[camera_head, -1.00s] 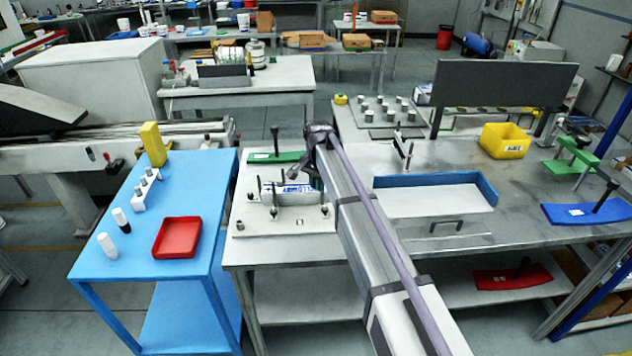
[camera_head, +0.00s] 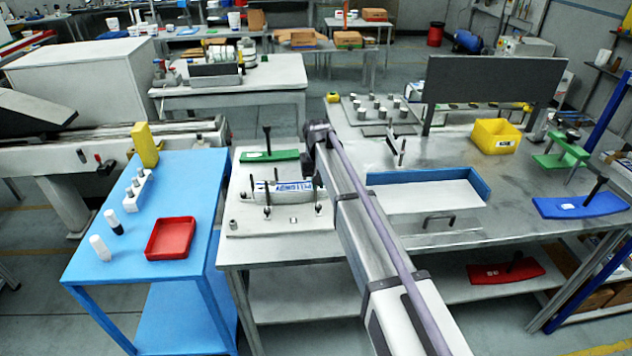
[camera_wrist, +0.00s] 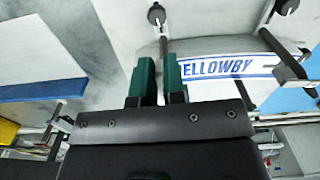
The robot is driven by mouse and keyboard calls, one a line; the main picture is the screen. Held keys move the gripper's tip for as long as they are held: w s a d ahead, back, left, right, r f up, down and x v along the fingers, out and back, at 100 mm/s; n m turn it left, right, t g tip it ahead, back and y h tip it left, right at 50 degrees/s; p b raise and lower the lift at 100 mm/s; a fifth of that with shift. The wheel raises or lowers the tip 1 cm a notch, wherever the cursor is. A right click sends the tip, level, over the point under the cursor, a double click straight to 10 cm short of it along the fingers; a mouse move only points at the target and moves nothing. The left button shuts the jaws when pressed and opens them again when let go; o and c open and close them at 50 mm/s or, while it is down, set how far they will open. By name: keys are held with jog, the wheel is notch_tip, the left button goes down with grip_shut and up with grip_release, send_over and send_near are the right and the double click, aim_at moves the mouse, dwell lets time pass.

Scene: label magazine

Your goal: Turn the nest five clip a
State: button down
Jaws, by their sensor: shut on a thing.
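The label nest is a pale plate (camera_head: 285,225) on the grey bench, holding a white piece with a blue-lettered label (camera_head: 285,187). Several dark-tipped clips stand around it; which is clip a is not marked. In the wrist view the label (camera_wrist: 228,68) reads "ELLOWBY", its left end cut off by my fingers. My gripper (camera_wrist: 158,68) has green fingers shut on a thin clip arm (camera_wrist: 163,46), which ends in a black knob (camera_wrist: 156,14). Another clip (camera_wrist: 284,62) crosses the label at right. In the head view my arm mostly hides my gripper.
A green piece with an upright handle (camera_head: 268,155) stands behind the nest. A blue-edged tray (camera_head: 430,195) lies right of my arm. The blue table (camera_head: 150,210) at left bears a red tray (camera_head: 170,252).

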dwell(0.3)
jog(key=c, duration=1.2)
grip_release()
notch_tip(320, 180, up, 11)
jog(key=p, duration=1)
jog(key=shift+p, duration=0.4)
jog(key=shift+f, duration=0.15)
